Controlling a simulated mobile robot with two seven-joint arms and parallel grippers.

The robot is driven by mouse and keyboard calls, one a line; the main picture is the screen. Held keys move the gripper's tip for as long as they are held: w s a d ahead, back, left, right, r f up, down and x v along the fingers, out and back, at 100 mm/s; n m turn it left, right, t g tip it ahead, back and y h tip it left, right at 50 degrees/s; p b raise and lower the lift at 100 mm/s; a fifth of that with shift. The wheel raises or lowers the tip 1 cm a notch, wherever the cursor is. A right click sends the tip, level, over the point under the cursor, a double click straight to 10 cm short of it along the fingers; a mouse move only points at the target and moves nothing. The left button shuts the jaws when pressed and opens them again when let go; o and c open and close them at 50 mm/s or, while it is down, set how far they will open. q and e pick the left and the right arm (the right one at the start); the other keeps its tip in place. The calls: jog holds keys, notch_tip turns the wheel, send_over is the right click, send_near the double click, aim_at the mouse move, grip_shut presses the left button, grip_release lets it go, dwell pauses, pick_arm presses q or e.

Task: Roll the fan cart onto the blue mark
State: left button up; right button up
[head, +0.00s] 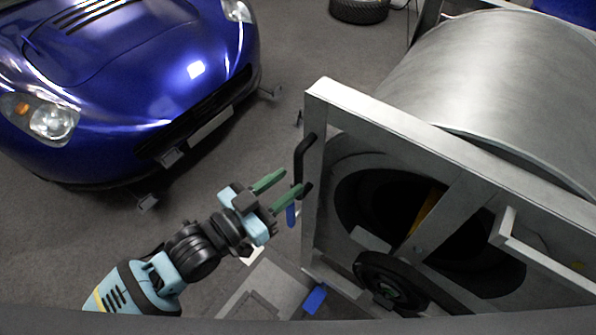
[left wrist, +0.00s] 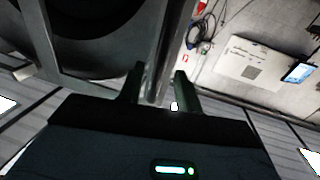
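The fan cart (head: 318,150) is a big grey metal frame around a drum fan, filling the right of the head view. A black handle (head: 304,158) is fixed to its left upright. My left gripper (head: 289,181) is open, its two green fingers pointing at the lower part of this handle. I cannot tell whether they touch it. In the left wrist view, a grey bar (left wrist: 164,50) shows beyond and between the spread fingers (left wrist: 160,88). Blue patches show on the floor, one (head: 314,299) by the cart's lower corner and one (head: 291,214) below the fingers. My right gripper is out of view.
A blue car (head: 130,85) stands at the upper left, with small stands by its front. A tire (head: 359,10) lies at the back. A grey plate (head: 262,285) is on the floor left of the cart. Bare floor (head: 290,60) lies between car and cart.

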aim_at(295, 177)
pick_arm(q)
jog(key=shift+x, duration=2.15)
grip_shut()
